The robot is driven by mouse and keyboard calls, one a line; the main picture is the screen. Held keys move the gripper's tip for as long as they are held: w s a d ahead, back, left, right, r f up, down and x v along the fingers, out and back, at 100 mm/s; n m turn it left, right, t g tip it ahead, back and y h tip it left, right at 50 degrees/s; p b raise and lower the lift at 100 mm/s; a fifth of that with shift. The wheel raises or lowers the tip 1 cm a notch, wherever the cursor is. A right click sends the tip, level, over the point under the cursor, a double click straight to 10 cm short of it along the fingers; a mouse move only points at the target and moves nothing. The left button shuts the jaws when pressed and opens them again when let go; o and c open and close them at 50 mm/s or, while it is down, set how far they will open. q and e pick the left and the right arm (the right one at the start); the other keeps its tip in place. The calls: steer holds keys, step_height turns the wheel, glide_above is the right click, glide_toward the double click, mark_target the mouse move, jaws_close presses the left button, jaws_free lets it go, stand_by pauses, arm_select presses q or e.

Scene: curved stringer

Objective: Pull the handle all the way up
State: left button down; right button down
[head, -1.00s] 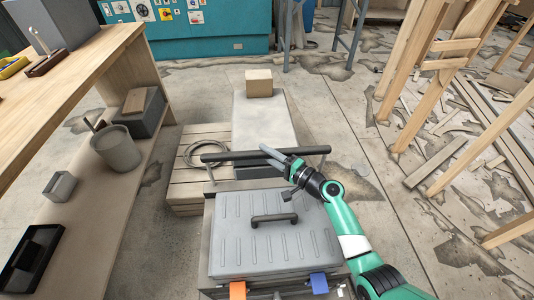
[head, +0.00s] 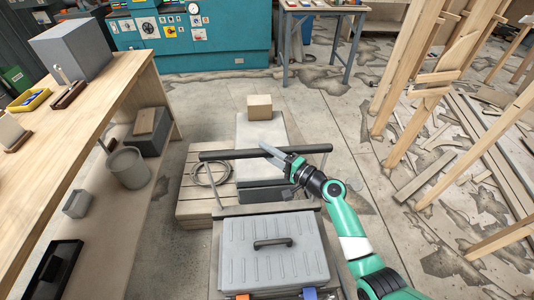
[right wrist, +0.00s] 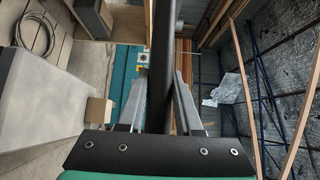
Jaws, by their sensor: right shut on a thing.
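The handle is a long dark bar (head: 235,154) that lies crosswise above the far end of a cart, in the middle of the head view. My right gripper (head: 276,155) is shut on the bar, right of its middle. In the right wrist view the bar (right wrist: 161,60) runs lengthwise between the two fingers of my right gripper (right wrist: 157,100). A thin post at the left end of the bar goes down toward the cart. My left gripper is in no view.
A grey toolbox (head: 272,268) with a black grip lies on the cart in front. Behind the bar stands a pale low block with a cardboard box (head: 259,107) on it. A wooden workbench (head: 95,105) stands at left, timber frames (head: 420,90) at right.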

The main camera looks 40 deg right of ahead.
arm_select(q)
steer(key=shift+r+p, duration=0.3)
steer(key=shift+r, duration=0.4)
arm_select(e)
steer(key=shift+r, duration=1.05)
steer(key=c, duration=0.6)
jaws_free()
steer(key=shift+f, duration=0.15)
steer(key=shift+s+d, duration=0.1)
steer(key=shift+s, duration=0.45)
arm_select(q)
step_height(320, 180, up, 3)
steer(key=p, duration=0.2)
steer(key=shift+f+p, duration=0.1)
steer(key=shift+p, duration=0.3)
arm_select(e)
steer(key=s, duration=0.7)
steer(key=s+d, duration=0.1)
steer(key=s, duration=0.2)
steer(key=shift+s+d, duration=0.1)
steer(key=shift+s, duration=0.1)
